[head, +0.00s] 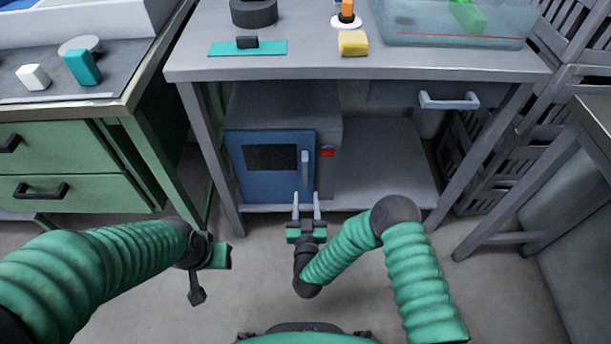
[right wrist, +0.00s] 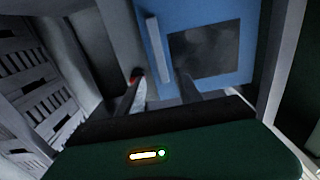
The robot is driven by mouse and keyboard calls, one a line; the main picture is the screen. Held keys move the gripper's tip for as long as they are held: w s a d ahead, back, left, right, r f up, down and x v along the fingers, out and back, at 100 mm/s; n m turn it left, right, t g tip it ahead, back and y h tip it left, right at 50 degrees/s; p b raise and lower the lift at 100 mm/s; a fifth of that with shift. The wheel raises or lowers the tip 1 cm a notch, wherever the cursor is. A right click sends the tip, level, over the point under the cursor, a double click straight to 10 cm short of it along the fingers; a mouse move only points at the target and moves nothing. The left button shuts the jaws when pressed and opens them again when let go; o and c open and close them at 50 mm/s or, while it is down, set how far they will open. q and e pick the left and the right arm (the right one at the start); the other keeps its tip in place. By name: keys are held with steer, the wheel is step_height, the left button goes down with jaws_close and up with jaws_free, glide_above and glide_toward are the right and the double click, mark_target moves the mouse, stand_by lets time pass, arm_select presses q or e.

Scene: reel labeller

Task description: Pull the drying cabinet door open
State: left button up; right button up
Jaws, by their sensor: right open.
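The drying cabinet (head: 331,110) stands on the lower shelf of the grey table. Its blue door (head: 262,187), with a dark window, looks shut. A grey vertical handle (head: 305,170) is at the door's right edge. My right gripper (head: 306,206) is open in front of the handle's lower end, fingers pointing at the cabinet. In the right wrist view the handle (right wrist: 157,50) shows beyond and between the two fingers (right wrist: 160,90); contact cannot be seen. My left gripper (head: 222,256) is low at the left, away from the cabinet; its finger opening is not clear.
The grey table (head: 350,68) has legs on both sides of the cabinet and a drawer with a handle (head: 448,100) above right. Green drawers (head: 70,170) stand at left, grey crates (head: 490,150) at right. The shelf right of the cabinet is clear.

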mark_target(305, 172)
steer(key=w+b, duration=0.4)
steer(key=w, duration=0.7)
steer(key=shift+f, duration=0.15)
steer(key=shift+w, duration=0.25)
steer(key=shift+c, duration=0.3)
jaws_close()
